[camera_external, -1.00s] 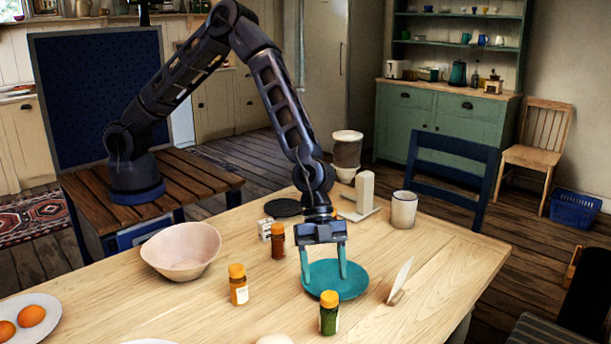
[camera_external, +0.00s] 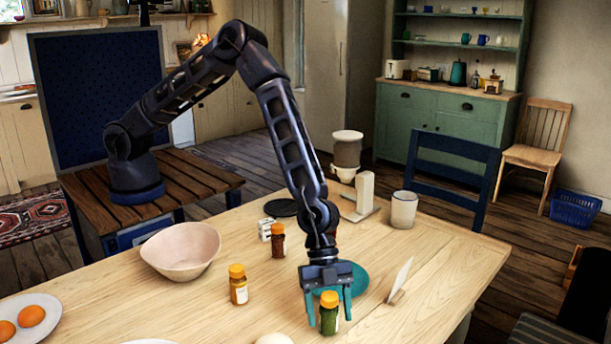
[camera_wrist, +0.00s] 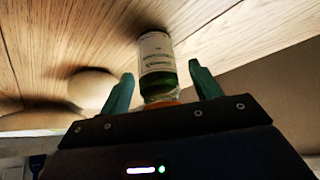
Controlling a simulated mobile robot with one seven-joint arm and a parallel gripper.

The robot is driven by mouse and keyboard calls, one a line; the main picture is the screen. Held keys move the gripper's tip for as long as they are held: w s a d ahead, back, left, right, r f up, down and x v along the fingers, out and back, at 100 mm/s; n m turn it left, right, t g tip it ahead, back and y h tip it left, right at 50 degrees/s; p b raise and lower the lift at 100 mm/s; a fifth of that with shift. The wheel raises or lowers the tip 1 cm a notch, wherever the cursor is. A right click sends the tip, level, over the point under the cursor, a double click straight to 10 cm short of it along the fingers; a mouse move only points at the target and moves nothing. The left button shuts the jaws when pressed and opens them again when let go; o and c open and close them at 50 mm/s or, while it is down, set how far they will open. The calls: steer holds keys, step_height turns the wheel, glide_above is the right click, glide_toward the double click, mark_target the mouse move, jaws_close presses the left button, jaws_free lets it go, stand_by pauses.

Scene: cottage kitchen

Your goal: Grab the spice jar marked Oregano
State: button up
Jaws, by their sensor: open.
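Three spice jars stand on the table. One jar with green contents and a yellow-orange lid (camera_external: 329,315) is at the front; in the wrist view the green jar (camera_wrist: 156,62) shows a white label whose text is too blurred to read. My gripper (camera_external: 329,312) is open, with its teal fingers on either side of this jar. The wrist view also shows the jar between the open fingertips (camera_wrist: 160,82). A yellow jar (camera_external: 238,286) and a red-brown jar (camera_external: 278,241) stand farther left. I cannot read their labels.
A slanted white card in a holder (camera_external: 400,278) is to the right. A pale round thing (camera_wrist: 92,90) lies near the green jar.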

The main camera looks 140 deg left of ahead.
steer(key=c, duration=1.2)
steer(key=shift+r, duration=0.1)
